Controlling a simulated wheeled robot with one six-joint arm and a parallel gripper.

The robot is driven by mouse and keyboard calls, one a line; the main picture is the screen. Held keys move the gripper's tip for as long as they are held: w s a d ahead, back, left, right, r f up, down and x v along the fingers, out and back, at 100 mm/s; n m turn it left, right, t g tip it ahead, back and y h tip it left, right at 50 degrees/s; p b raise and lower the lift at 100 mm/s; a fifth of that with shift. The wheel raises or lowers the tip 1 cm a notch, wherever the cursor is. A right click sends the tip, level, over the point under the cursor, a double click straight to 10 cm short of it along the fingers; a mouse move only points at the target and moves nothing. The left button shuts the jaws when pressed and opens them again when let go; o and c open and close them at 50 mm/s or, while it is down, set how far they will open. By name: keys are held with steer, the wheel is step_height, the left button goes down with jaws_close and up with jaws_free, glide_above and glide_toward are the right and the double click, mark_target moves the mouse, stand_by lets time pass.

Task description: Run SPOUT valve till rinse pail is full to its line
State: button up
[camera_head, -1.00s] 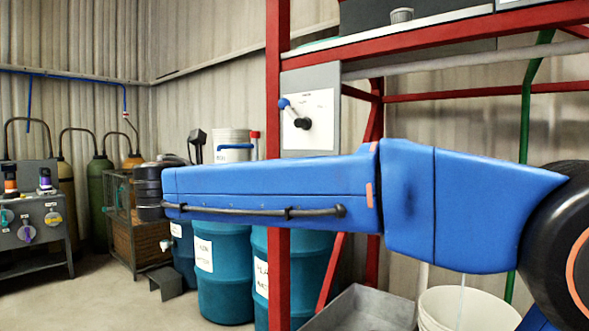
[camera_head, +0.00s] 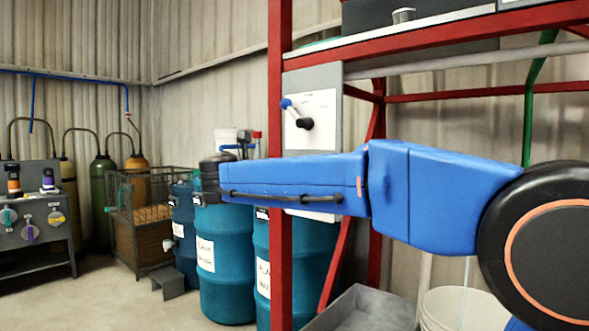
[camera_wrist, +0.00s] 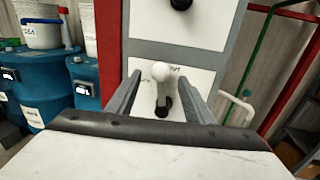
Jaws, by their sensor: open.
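In the wrist view a lever with a round white knob (camera_wrist: 161,72) stands on a white plate of the lower grey panel. My gripper (camera_wrist: 160,88) is open, with one finger on each side of this lever. I cannot tell whether either finger touches it. The label by the lever is too small to read. In the head view a white pail (camera_head: 452,312) stands at the bottom right, and a thin pale stream (camera_head: 466,272) falls into it. Its water level and fill line are not visible. My arm hides most of the lower panel and the gripper there.
A second valve with a blue-tipped lever (camera_head: 300,113) is on the upper panel. A red frame post (camera_head: 278,90) stands beside the panels. Blue drums (camera_head: 224,265) stand left of it. A grey trough (camera_head: 362,312) lies beside the pail.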

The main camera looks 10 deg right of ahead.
steer(key=shift+x, duration=2.2)
jaws_close()
